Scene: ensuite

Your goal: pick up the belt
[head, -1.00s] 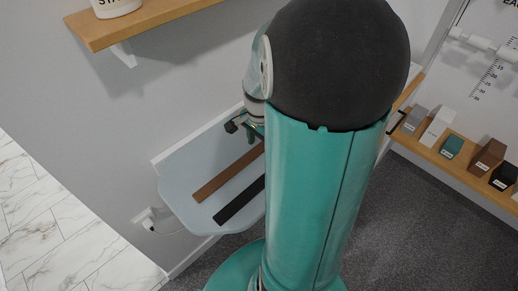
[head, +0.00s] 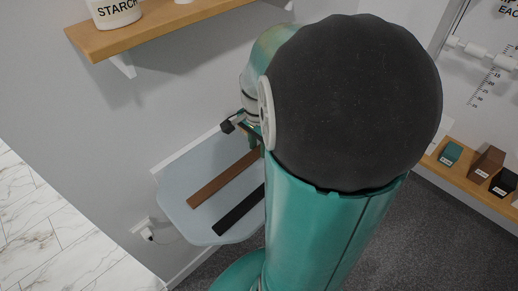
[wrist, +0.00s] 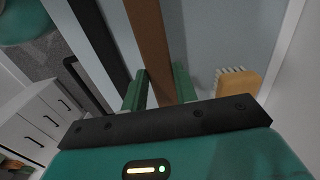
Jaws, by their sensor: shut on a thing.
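A brown belt-like strip (head: 222,180) lies flat on a pale blue-grey board (head: 176,184) fixed to the wall. A black strip (head: 238,210) lies beside it, on the right. In the head view my gripper (head: 254,140) is low over the far end of the brown strip, partly hidden by my arm. In the wrist view my green fingers (wrist: 159,88) are shut on the brown strip (wrist: 147,35), one on each side. The black strip (wrist: 97,35) is outside them, to the left. The strip's gripped end is hidden behind my gripper.
A wooden brush (wrist: 237,90) with pale bristles lies right of the fingers. A wooden shelf (head: 150,27) with a starch jar (head: 115,12) juts from the wall above. A ledge with several small boxes (head: 488,163) is at right. A plug (head: 146,232) is below the board.

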